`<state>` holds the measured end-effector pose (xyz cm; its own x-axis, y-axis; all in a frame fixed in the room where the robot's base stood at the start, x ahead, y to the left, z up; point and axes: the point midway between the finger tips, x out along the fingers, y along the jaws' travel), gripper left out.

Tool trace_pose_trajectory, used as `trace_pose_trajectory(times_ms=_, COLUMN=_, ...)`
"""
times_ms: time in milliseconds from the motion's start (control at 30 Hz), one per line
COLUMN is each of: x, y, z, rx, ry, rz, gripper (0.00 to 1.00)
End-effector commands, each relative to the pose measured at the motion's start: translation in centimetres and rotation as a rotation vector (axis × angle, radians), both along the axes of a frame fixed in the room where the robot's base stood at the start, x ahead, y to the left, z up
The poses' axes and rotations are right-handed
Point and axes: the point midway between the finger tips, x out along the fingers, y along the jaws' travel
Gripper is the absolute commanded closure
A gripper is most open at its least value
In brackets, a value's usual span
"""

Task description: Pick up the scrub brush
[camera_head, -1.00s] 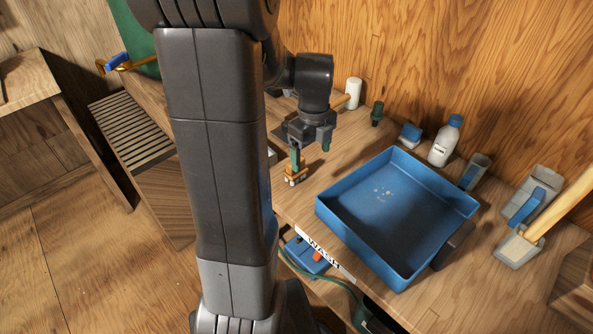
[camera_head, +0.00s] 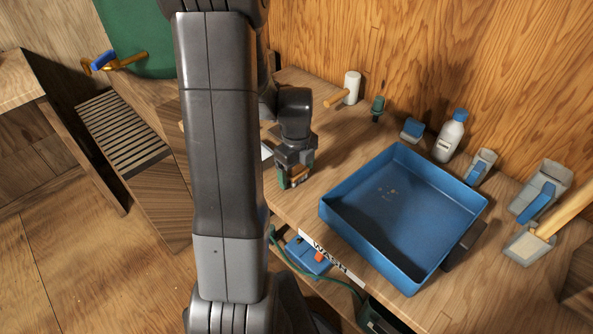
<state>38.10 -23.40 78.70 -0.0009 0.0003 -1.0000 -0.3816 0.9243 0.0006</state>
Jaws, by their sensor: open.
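A small brown, wooden-looking thing, which I take to be the scrub brush (camera_head: 297,181), lies on the bench left of the blue tray. Only a little of it shows, as my gripper covers most of it. My gripper (camera_head: 295,177) points down right over it, with its green-tipped fingers low at the bench and apart. The fingers appear to be on either side of the thing, but I cannot tell whether they touch it.
The blue tray (camera_head: 326,213) stands close to the right of my gripper. A white bottle (camera_head: 449,140), a blue-topped block (camera_head: 412,129) and a white roll-like thing (camera_head: 351,87) stand along the back wall. The bench's front edge is near, with a WASH label (camera_head: 331,257).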

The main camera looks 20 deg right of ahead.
Motion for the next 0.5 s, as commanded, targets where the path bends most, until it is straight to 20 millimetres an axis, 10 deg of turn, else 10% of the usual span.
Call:
trace_pose_trajectory(times_ms=333, x=0.02, y=-0.01, z=0.06, rx=-0.001, ry=0.000, rz=0.000, gripper=0.67)
trace_pose_trajectory(times_ms=500, x=0.02, y=-0.02, z=0.08, rx=-0.001, ry=-0.001, rz=0.000, gripper=0.71)
